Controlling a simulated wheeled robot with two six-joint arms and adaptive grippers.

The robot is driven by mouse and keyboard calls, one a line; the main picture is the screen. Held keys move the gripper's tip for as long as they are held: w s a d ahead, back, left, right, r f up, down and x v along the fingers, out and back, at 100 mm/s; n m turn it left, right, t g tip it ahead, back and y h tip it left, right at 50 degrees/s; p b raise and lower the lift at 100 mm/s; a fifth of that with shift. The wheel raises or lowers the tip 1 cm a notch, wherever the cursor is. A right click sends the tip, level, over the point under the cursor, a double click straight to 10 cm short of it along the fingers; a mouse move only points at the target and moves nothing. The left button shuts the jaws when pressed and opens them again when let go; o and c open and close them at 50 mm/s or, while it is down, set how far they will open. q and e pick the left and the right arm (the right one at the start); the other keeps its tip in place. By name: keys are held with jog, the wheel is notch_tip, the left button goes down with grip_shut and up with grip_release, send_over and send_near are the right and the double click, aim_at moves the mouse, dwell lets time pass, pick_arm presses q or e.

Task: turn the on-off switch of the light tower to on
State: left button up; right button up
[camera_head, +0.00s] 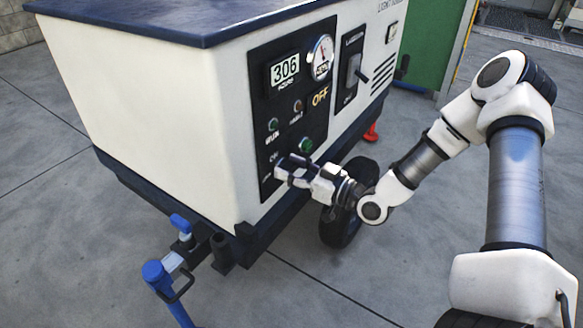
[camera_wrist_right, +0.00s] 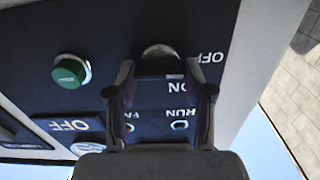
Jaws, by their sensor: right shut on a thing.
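The light tower (camera_head: 150,95) is a white cabinet with a dark blue top and a black control panel. My right gripper (camera_head: 282,168) is at the panel's lower part and hides the on-off switch in the head view. In the right wrist view, the on-off switch (camera_wrist_right: 158,51) shows as a grey metal knob between the fingertips of my right gripper (camera_wrist_right: 160,68). The gripper is shut on it. ON and OFF labels are beside the knob. The exact knob angle is hard to tell. My left gripper is not in view.
A green push button (camera_head: 306,145) sits close to my right gripper and also shows in the wrist view (camera_wrist_right: 71,71). A gauge (camera_head: 321,57), an hours display (camera_head: 285,69) and a lever switch (camera_head: 353,70) are higher up. A wheel (camera_head: 340,228) and blue jack (camera_head: 160,275) stand below.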

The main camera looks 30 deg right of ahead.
aim_at(280, 128)
jog(key=m, duration=0.6)
jog(key=shift+d+p, duration=0.1)
jog(key=shift+p, duration=0.3)
jog(key=m, duration=0.5)
jog(key=shift+f, duration=0.2)
jog(key=shift+m, duration=0.3)
jog(key=o, duration=1.2)
jog(key=shift+w, duration=0.1)
jog(key=shift+c, duration=0.2)
jog(key=shift+r, duration=0.15)
notch_tip(280, 128, up, 9)
jog(key=shift+r, duration=0.4)
